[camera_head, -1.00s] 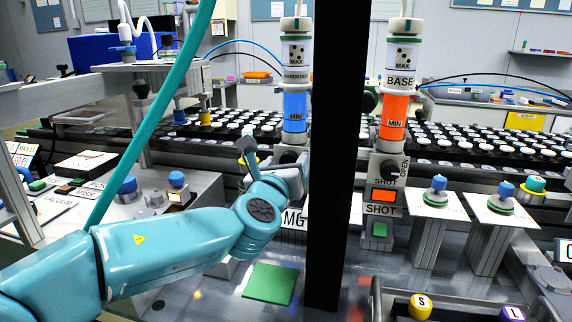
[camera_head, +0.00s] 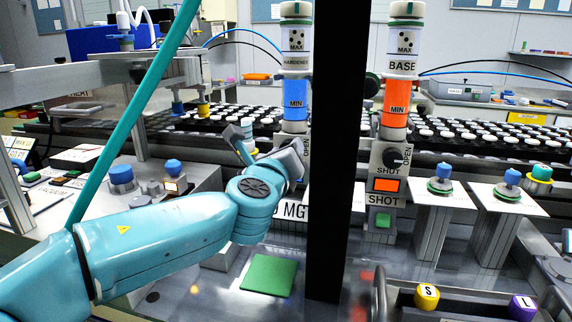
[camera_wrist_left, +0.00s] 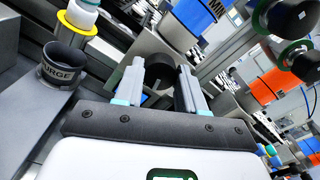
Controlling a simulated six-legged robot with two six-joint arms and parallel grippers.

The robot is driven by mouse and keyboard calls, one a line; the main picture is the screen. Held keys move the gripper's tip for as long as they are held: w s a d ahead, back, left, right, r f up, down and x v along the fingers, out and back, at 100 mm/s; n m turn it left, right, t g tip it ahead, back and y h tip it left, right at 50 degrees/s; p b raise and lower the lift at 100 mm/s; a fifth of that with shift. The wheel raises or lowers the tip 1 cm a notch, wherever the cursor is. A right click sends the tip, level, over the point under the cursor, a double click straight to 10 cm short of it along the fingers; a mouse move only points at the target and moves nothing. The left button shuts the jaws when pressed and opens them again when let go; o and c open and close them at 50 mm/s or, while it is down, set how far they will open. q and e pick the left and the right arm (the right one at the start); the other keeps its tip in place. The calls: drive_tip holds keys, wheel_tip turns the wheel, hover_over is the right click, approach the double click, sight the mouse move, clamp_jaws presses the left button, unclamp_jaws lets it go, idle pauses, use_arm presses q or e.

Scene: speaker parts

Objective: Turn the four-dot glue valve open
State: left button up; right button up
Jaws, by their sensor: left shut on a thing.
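Two glue columns stand at the back. The hardener column (camera_head: 296,65) has a blue lower part, and the base column (camera_head: 402,65) an orange one. Both carry black dots by MAX, too small to count surely. My left gripper (camera_head: 265,150) is at the foot of the hardener column. In the left wrist view its fingers (camera_wrist_left: 160,72) are shut on a dark valve knob (camera_wrist_left: 158,80) below the blue MIN part. My arm partly hides this knob in the head view. My right gripper is not in view.
A black post (camera_head: 338,160) stands between the columns. A green square (camera_head: 269,275) lies on the bench in front. Blue-topped stands (camera_head: 440,187) are at the right. A dark PURGE cup (camera_wrist_left: 63,65) sits left of the gripper in the left wrist view.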

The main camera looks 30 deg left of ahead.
use_arm(q)
drive_tip(key=shift+f+n+b, duration=0.1)
drive_tip(key=shift+n+b, duration=5.7)
drive_tip(key=shift+n, duration=1.6)
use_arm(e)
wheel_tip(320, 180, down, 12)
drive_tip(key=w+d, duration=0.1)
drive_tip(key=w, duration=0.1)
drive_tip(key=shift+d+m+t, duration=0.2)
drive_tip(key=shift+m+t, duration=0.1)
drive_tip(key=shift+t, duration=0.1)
use_arm(q)
drive_tip(key=o, duration=1.1)
drive_tip(key=shift+c, duration=0.2)
drive_tip(key=shift+s, duration=0.1)
